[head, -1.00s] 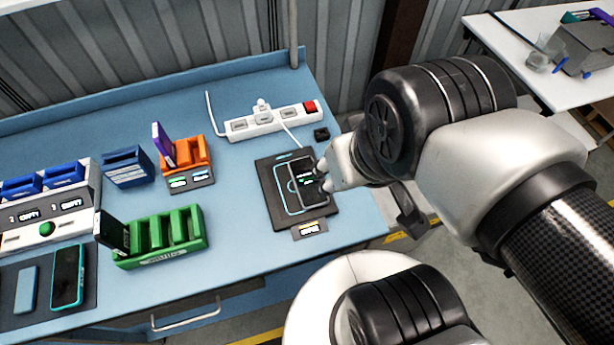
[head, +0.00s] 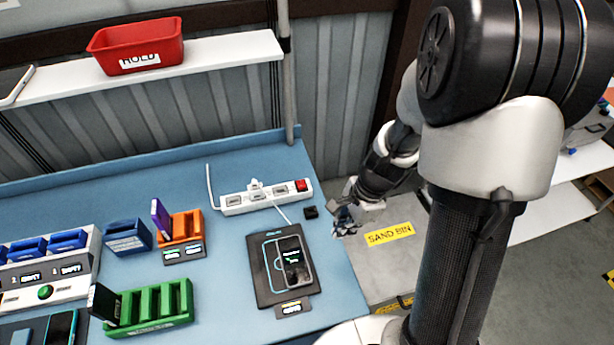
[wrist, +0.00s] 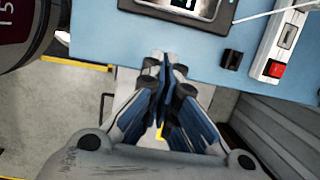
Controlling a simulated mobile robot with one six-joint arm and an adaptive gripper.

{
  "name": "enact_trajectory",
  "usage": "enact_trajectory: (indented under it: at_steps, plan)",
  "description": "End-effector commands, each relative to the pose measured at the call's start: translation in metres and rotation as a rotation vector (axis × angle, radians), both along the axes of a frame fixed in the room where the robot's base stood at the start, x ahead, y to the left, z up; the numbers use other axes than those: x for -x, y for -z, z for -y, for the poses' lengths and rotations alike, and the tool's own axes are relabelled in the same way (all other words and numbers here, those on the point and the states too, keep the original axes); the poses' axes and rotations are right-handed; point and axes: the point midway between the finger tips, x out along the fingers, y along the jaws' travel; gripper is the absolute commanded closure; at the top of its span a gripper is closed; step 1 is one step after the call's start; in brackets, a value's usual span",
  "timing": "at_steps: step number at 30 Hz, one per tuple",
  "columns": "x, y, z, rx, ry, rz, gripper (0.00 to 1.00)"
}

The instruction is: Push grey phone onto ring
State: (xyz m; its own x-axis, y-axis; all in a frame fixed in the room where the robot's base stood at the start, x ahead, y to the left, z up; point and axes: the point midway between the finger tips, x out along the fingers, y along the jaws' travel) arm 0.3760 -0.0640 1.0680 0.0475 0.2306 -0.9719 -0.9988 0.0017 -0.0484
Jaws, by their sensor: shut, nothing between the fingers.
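The grey phone (head: 294,262) lies flat on the black charging pad (head: 264,284), on the pad's right half. Its dark screen shows small lit text. The cyan ring outline (head: 269,257) shows on the pad to the left of the phone; the phone covers part of it. In the wrist view the phone (wrist: 200,5) and pad show only partly, at the top edge. My gripper (head: 345,228) is shut and empty, off the bench's right edge, apart from the phone. Its closed fingers (wrist: 164,75) show in the wrist view.
A power strip (head: 266,196) and a small black block (head: 311,212) lie behind the pad. Orange (head: 186,224) and green (head: 155,303) racks stand left. A red bin (head: 137,46) sits on the shelf. A sand bin (head: 390,235) is beyond the bench's right edge.

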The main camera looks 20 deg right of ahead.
Motion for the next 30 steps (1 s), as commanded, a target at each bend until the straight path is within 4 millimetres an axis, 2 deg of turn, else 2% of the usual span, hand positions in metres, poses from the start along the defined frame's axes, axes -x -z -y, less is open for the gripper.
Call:
enact_trajectory:
  at_steps: [4,11,23,27,30]
  plan:
    - [0.002,0.018,0.007,-0.016,0.103,-0.045,1.0]
    - [0.002,0.044,0.002,-0.019,0.117,-0.054,1.0]
    - [-0.001,0.127,-0.018,-0.017,0.114,-0.052,1.0]
    - [-0.004,0.119,-0.042,-0.016,0.109,-0.048,1.0]
    - [-0.005,0.118,-0.051,-0.017,0.113,-0.049,1.0]
